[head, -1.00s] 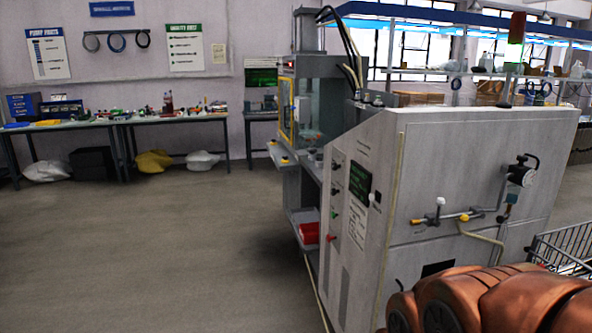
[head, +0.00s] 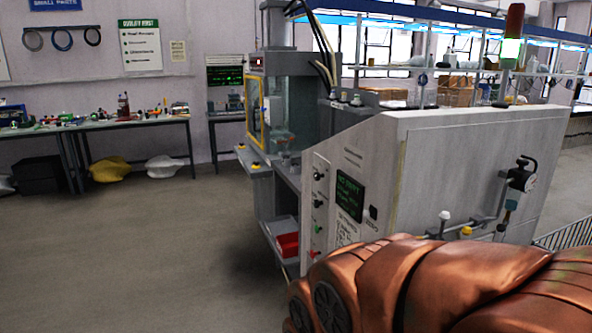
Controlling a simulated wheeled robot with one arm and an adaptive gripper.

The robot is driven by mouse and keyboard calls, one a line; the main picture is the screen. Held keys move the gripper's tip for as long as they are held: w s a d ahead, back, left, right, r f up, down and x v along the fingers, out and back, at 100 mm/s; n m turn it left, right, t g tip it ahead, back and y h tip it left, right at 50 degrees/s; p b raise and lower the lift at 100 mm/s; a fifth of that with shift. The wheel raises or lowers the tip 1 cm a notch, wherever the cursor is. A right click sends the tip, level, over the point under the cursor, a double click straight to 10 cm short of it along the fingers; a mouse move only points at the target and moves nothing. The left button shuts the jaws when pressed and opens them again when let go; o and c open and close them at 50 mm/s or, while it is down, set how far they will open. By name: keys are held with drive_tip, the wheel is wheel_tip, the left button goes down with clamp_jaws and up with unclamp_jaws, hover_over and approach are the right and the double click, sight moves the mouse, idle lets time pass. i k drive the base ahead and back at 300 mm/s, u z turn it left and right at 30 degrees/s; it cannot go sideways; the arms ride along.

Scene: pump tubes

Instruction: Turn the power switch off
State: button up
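The grey machine cabinet (head: 450,150) stands right of centre in the head view. Its narrow left face is a control panel with a small dark display (head: 349,195) showing green text. Left of the display is a column of small controls: a dark upper knob (head: 320,177), a second dark knob (head: 318,203), a green button (head: 318,229) and a red one (head: 313,254). A small black part (head: 373,212) sits right of the display. I cannot tell which control is the power switch or read its position. My gripper is not in view; copper-coloured parts of my arm cover the lower right.
A pipe with a valve and gauge (head: 521,178) projects from the cabinet's right face. A red bin (head: 287,245) sits on a low shelf left of the panel. A cluttered workbench (head: 150,121) stands along the back wall. The floor at left is clear.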

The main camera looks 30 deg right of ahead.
sight(317, 176)
drive_tip(key=i, duration=1.2)
drive_tip(key=u, duration=1.25)
drive_tip(key=i, duration=0.3)
drive_tip(key=z, duration=0.95)
